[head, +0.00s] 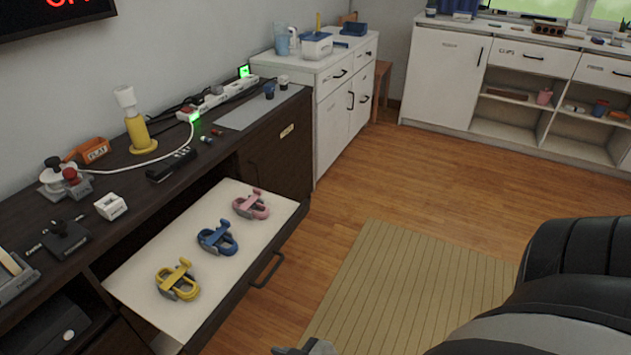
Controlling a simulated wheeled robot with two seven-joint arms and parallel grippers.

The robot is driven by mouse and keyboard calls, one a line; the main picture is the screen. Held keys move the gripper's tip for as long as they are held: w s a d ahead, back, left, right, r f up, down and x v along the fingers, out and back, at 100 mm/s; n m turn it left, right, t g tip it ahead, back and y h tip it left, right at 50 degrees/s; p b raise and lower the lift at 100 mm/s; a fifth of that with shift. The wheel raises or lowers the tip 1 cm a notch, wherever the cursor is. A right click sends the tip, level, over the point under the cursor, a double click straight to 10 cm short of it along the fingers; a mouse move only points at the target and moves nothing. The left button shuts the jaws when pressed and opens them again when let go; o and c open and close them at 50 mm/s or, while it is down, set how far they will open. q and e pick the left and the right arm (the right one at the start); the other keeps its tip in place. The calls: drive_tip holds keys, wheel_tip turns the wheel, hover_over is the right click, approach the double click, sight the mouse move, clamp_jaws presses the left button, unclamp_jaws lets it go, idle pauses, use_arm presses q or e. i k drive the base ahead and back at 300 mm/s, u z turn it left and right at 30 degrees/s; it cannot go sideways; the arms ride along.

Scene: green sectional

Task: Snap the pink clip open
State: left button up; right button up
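The pink clip (251,204) lies at the far end of a pulled-out drawer (145,266) with a pale bottom. A blue clip (218,238) lies in the middle of the drawer and a yellow clip (177,280) at the near end. All three have a lever on top; I cannot tell at this size whether the pink one's lever is fully down. My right arm fills the lower right corner. A small dark part at the bottom edge may be my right gripper, mostly cut off, well away from the clips. My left gripper is out of view.
The dark cabinet top (110,168) above the drawer holds a yellow lamp-like item (139,133), a power strip (215,98) and several small devices. The drawer's handle (268,270) faces the open wood floor. A striped rug (400,285) lies right of it. White cabinets stand behind.

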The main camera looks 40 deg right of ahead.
sight(258, 192)
drive_tip(key=z, duration=0.85)
drive_tip(key=i, duration=0.35)
drive_tip(key=u, duration=1.1)
drive_tip(key=i, duration=0.45)
drive_tip(key=z, duration=0.1)
